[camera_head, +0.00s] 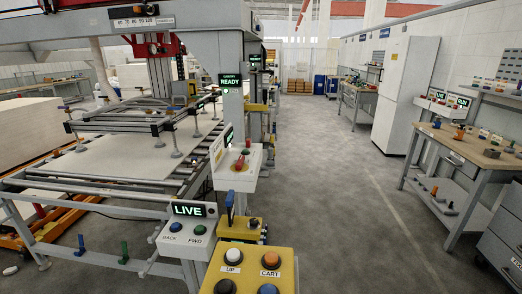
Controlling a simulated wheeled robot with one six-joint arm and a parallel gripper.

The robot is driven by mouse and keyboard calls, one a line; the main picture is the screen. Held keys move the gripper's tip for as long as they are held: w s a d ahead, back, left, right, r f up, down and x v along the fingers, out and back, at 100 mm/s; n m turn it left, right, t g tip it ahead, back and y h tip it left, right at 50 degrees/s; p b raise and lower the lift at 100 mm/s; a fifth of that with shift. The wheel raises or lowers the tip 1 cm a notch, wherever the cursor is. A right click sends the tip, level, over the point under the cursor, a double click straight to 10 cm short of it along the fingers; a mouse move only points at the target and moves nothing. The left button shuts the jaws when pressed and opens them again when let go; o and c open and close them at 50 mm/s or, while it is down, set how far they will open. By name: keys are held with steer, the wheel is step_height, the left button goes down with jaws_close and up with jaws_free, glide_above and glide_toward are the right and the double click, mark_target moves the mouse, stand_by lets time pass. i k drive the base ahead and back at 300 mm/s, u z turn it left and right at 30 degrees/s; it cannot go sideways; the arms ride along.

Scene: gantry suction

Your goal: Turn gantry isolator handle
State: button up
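A red handle (241,162) on a yellow base sits on top of a pale control box (237,181), right of the roller table. A lit green display stands at that box's left side, turned too far edge-on to read. A small green button lies close to the red handle. An upright blue lever (230,207) stands nearer, by a yellow box. No label naming the isolator is readable on either handle. The gantry (205,50) stands behind, with a display (230,80) that reads READY. My gripper is not in view.
A LIVE panel (187,210) with BACK and FWD buttons and a yellow button box (247,268) marked UP and CART stand in front. A suction frame (145,118) hangs over a sheet on the rollers. A workbench (468,148) stands right; the grey aisle (325,190) is clear.

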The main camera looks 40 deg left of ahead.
mark_target(239, 164)
steer(key=u, duration=0.35)
steer(key=i, duration=1.8)
steer(key=u, duration=2)
steer(key=i, duration=1.05)
steer(key=u, duration=1)
